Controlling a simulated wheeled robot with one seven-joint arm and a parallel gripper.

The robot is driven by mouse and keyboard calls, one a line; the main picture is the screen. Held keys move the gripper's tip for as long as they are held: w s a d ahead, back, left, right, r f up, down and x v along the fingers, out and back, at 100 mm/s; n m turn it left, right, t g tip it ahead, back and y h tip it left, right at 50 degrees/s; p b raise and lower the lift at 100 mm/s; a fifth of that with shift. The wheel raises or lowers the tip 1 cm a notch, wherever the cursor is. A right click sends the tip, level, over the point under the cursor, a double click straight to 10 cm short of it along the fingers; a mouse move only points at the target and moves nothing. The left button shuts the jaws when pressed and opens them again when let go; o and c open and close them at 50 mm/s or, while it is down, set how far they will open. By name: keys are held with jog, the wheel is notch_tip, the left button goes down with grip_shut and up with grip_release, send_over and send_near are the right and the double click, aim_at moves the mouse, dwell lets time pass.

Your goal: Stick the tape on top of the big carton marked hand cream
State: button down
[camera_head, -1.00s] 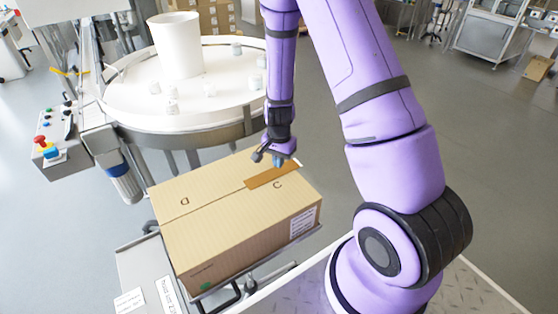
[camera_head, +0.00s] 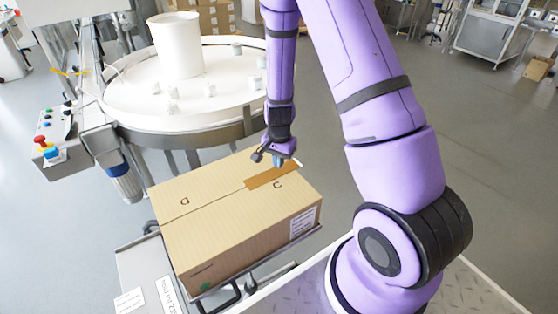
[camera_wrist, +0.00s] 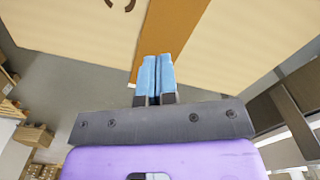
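The big carton (camera_head: 235,215) is a closed brown box with a label on its right end and small, unreadable print on its front side. A brown-orange tape strip (camera_head: 268,178) lies along the right part of its top seam, reaching the far right edge. In the wrist view the tape (camera_wrist: 172,28) runs up from my fingertips over the carton top (camera_wrist: 235,40). My gripper (camera_head: 278,163) points down at the carton's far right edge, over the tape's end. Its blue fingers (camera_wrist: 156,58) are together, with nothing visible between them. Whether they touch the tape I cannot tell.
The carton sits on a grey metal stand (camera_head: 135,275). Behind it is a round white table (camera_head: 215,110) with a white container (camera_head: 178,48) and several small white jars. A control box (camera_head: 62,135) with buttons stands at left.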

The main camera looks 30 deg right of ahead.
aim_at(258, 180)
jog(key=shift+f, duration=1.2)
dwell(0.7)
dwell(0.4)
jog(key=shift+r, duration=3.05)
jog(key=shift+a+r+n, duration=0.1)
jog(key=shift+a+n, duration=0.35)
jog(key=shift+n, duration=0.15)
jog(key=shift+a+r+n, duration=0.95)
jog(key=shift+a+n, duration=2.6)
jog(key=shift+n, duration=1.85)
jog(key=shift+f, duration=2.9)
jog(key=shift+f, duration=0.75)
